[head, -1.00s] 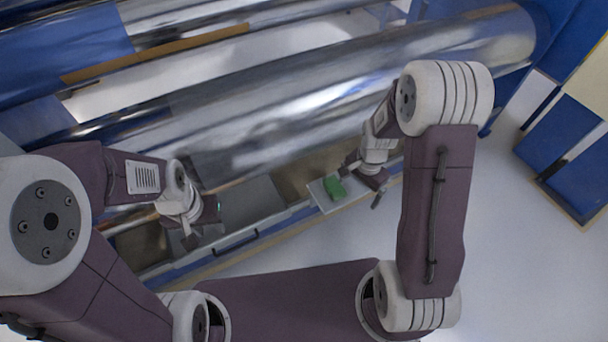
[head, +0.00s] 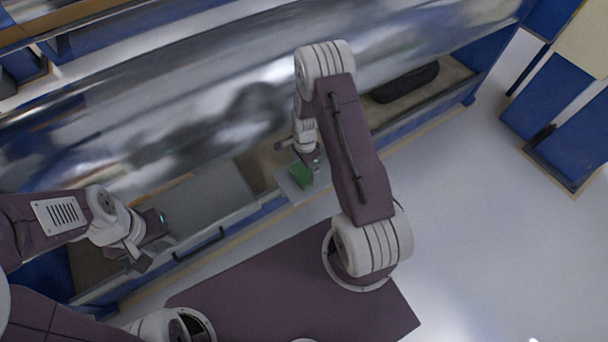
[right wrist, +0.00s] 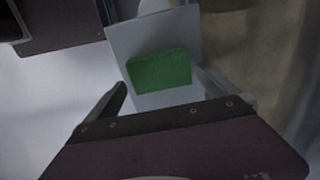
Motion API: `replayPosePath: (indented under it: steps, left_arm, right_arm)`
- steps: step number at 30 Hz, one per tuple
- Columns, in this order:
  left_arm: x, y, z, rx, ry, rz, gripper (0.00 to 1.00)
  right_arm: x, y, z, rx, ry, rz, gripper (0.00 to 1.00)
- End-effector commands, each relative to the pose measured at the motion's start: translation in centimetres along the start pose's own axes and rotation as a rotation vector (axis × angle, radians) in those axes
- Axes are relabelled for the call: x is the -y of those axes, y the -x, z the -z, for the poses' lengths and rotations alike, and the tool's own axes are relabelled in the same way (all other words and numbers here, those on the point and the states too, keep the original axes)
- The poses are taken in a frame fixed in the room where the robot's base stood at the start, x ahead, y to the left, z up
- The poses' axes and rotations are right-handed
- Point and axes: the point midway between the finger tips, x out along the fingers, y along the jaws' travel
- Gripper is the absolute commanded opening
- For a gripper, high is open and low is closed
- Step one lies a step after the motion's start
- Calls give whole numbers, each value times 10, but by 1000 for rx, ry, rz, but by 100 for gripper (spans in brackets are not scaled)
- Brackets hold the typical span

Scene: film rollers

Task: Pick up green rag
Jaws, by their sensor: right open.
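The green rag (head: 301,176) is a small folded block on a light grey plate (head: 287,190) at the front edge of the machine, right of centre in the head view. My right gripper (head: 299,158) is just above it, open and empty. In the right wrist view the rag (right wrist: 160,71) lies ahead, between the two spread fingers, on the pale plate (right wrist: 130,40); I cannot tell whether they touch it. My left gripper (head: 155,250) is over the machine's front ledge at the left, away from the rag; its finger gap is unclear.
A large shiny roller (head: 200,120) runs across behind both arms. A grey panel (head: 205,195) and a dark handle (head: 198,244) lie left of the plate. A black object (head: 405,82) rests on the shelf at right. Blue blocks (head: 545,100) stand on the open floor.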

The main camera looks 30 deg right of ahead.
Motion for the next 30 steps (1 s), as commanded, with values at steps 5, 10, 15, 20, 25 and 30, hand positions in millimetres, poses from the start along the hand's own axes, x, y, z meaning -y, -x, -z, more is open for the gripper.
replayPosePath:
  steps: [5,10,15,20,25,30]
  left_arm:
    - [0,-11,-1,0,0,0,36]
    - [0,-10,-1,0,0,0,36]
    - [0,-10,-1,0,0,0,36]
    - [0,-10,-1,0,0,0,36]
    - [0,-10,-1,0,0,0,36]
    - [0,-5,0,0,0,0,36]
  right_arm:
    - [0,-31,-2,0,1,-1,100]
    - [0,-34,-1,0,1,1,100]
    - [0,-34,-1,0,1,1,78]
    - [0,-33,-1,0,1,1,51]
    - [0,-33,-1,0,0,1,51]
    - [0,-19,-1,0,0,1,51]
